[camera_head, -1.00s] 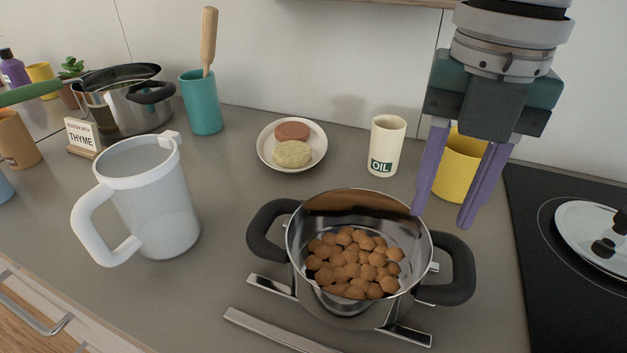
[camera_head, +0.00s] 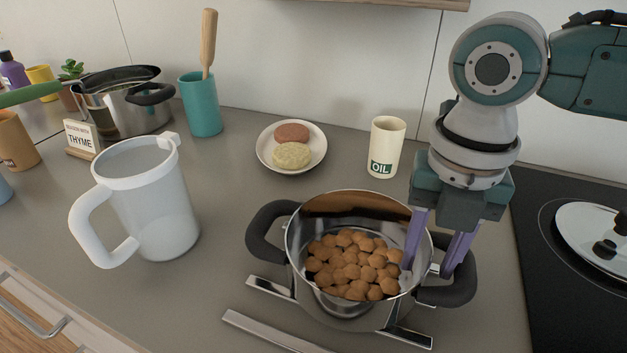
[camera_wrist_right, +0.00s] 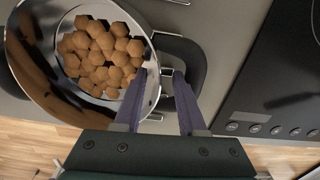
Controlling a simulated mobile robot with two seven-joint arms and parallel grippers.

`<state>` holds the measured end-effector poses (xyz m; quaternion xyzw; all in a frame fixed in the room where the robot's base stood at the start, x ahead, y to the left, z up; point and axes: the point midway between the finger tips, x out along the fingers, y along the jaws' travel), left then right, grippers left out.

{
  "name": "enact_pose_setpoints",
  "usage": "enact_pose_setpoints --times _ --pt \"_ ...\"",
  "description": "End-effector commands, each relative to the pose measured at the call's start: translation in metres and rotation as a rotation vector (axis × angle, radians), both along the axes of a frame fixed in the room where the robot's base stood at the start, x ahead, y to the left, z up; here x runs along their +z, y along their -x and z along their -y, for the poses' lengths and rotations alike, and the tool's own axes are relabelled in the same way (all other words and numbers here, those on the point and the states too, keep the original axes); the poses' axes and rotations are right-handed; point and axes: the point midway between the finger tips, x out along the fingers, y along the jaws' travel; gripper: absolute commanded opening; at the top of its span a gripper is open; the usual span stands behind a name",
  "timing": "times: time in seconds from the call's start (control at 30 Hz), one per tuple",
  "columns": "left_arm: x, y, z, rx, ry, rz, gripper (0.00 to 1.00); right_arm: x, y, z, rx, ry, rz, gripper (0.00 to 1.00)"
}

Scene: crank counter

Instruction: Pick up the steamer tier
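The steamer tier (camera_head: 330,222) appears to be the round steel pot with two dark side handles, holding many brown round pieces (camera_head: 355,264). It stands upright in the front middle of the head view and also shows in the right wrist view (camera_wrist_right: 40,85). My right gripper (camera_head: 427,272) is open at its right side. The fingers straddle the right wall, one inside the rim and the other outside by the right handle (camera_head: 455,292). In the right wrist view the fingers (camera_wrist_right: 160,76) are apart, with the rim between them. My left gripper is not in view.
A white pitcher (camera_head: 155,210) stands to the left. A plate (camera_head: 264,149) with two patties and an oil cup (camera_head: 387,140) are behind. A black hob (camera_head: 545,270) with a lid is at the right. A metal bar (camera_head: 265,328) lies in front.

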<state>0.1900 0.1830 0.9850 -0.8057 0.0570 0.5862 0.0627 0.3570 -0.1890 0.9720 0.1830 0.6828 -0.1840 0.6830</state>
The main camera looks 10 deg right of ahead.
Motion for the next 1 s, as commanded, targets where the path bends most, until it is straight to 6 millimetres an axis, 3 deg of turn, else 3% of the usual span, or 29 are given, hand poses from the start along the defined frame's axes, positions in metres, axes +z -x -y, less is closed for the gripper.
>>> enact_pose_setpoints --times 0.1,0.47,1.0 --pt "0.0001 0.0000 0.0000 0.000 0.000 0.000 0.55 0.0003 -0.0001 -0.0001 0.000 0.000 0.000 0.40" --pt "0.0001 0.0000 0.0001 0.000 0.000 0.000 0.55 0.0008 -0.0001 0.0000 -0.001 -0.001 0.001 0.00" --pt "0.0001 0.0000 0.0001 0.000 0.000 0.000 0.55 0.0009 -0.0002 0.0000 -0.001 0.000 0.000 0.00"
